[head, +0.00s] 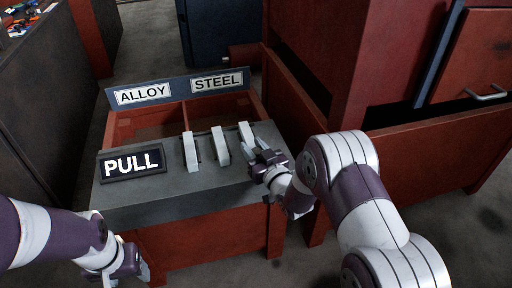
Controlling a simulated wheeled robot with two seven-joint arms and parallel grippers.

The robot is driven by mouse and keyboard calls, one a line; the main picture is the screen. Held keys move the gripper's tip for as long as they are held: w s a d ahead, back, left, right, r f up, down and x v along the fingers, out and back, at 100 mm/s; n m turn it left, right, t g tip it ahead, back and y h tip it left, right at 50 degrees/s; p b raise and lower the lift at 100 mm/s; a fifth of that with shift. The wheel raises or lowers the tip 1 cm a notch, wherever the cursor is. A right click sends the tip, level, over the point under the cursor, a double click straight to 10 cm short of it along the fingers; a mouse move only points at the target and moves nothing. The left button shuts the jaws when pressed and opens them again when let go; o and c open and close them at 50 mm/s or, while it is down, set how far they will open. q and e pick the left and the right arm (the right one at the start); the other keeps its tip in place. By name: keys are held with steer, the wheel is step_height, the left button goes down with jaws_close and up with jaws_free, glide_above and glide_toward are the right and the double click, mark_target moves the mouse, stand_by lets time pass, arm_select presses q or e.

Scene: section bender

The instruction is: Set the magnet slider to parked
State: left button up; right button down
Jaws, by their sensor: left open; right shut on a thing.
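Three white levers stand in slots on the grey top of a red console: a left one (190,152), a middle one (220,146) and a right one (246,133). None carries a readable label, so I cannot tell which is the magnet slider. My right gripper (262,160) is shut on the right lever at its near end, and its fingers hide part of that lever. My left gripper (138,272) is open and empty, low in front of the console's left side, apart from it.
A black PULL sign (131,163) lies on the console top (190,192) at left. Behind the levers is a red two-part bin with ALLOY (143,94) and STEEL (217,81) plates. A large red machine (420,165) crowds the right.

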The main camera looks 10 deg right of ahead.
steer(key=a, duration=1.5)
steer(key=a+b, duration=0.1)
steer(key=a, duration=0.7)
steer(key=shift+s+a+r, duration=0.1)
steer(key=shift+s+a, duration=0.05)
steer(key=shift+s, duration=0.25)
steer(key=shift+a+r, duration=0.1)
steer(key=shift+a, duration=0.15)
steer(key=c, duration=1.2)
jaws_free()
steer(key=o, duration=0.5)
steer(key=shift+a, duration=0.15)
steer(key=shift+c, duration=0.2)
steer(key=shift+a, duration=0.1)
